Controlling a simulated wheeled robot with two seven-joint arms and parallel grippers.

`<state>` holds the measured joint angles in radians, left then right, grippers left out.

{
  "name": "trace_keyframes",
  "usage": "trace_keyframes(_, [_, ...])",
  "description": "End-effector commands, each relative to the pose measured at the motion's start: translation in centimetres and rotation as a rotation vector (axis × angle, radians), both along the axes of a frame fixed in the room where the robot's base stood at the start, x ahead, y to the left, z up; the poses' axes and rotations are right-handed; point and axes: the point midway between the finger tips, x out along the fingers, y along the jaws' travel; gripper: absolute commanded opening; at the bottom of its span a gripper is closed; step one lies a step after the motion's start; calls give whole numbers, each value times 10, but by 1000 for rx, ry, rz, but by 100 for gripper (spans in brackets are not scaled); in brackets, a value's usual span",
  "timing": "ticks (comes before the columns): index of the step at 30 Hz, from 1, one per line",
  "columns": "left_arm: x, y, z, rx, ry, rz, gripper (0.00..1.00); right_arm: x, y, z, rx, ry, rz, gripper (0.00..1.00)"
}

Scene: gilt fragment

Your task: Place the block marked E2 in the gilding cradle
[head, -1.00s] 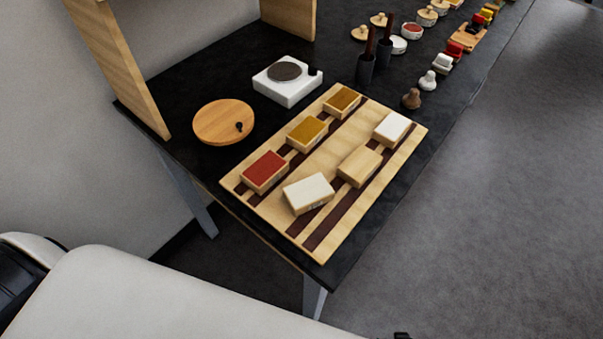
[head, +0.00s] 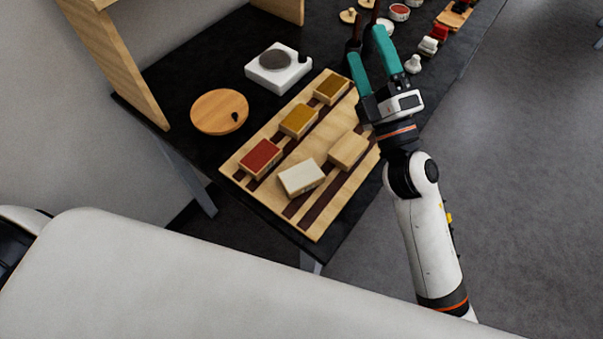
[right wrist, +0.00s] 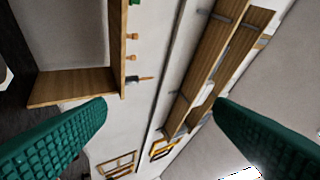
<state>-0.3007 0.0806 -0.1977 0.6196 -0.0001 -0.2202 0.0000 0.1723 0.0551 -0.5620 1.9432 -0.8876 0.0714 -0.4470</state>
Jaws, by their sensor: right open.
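Several blocks lie on a striped wooden board (head: 312,229): a red-topped one (head: 261,156), a mustard one (head: 299,120), a darker mustard one (head: 332,88), a cream one (head: 302,178) sitting askew and a bare wood one (head: 347,149). I cannot read E2 on any of them, nor tell which thing is the gilding cradle. My right gripper (head: 366,44) is open and empty, raised over the board's far right side, teal fingers pointing away. Its spread fingers also show in the right wrist view (right wrist: 160,104). My left gripper is out of view.
A round wooden disc (head: 219,111) and a white device with a dark round plate (head: 278,69) stand left of the board. Dark cups, a pale knobbed piece (head: 413,64) and small dishes (head: 399,12) stand beyond. A wooden upright (head: 115,65) borders the table's left.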

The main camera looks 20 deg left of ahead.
Motion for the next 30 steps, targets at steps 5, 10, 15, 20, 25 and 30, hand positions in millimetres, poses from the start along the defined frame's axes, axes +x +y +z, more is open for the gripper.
trace_keyframes(5, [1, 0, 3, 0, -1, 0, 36, -90, 117, 42, -446, -763, 335, 76])
trace_keyframes(10, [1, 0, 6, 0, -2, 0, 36, -149, 160, -26, -925, -1421, 705, 76])
trace_keyframes(15, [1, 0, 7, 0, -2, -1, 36, -131, 126, -97, -1390, -1842, 1113, 76])
trace_keyframes(20, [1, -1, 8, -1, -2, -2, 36, -96, 81, -115, -1694, -1969, 1415, 76])
trace_keyframes(25, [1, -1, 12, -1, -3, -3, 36, -82, 60, -120, -1812, -1979, 1553, 76])
trace_keyframes(30, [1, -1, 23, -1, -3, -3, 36, -86, 62, -148, -1812, -1976, 1564, 76])
